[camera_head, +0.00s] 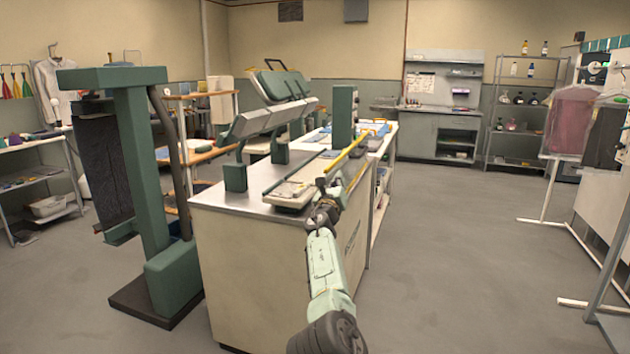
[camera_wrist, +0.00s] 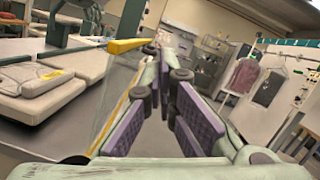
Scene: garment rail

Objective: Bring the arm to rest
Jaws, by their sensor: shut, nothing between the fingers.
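My gripper (camera_head: 323,189) is at the near right corner of the metal-topped counter in the head view, with my pale green arm reaching up to it from below. In the wrist view my gripper (camera_wrist: 168,72) shows two fingers with purple pads that converge towards their tips. It is shut and holds nothing. A yellow bar (camera_head: 346,152) slants just beyond the gripper in the head view. It also shows in the wrist view (camera_wrist: 126,45), left of the fingers; whether it touches them I cannot tell.
The counter (camera_head: 250,205) carries pale pressing boards (camera_head: 292,193). A green press stand (camera_head: 135,150) is at left. Garments (camera_head: 570,122) hang on a rail at right. Shelves (camera_head: 525,105) and a cabinet (camera_head: 435,133) are at the back. The floor (camera_head: 450,260) right of the counter is clear.

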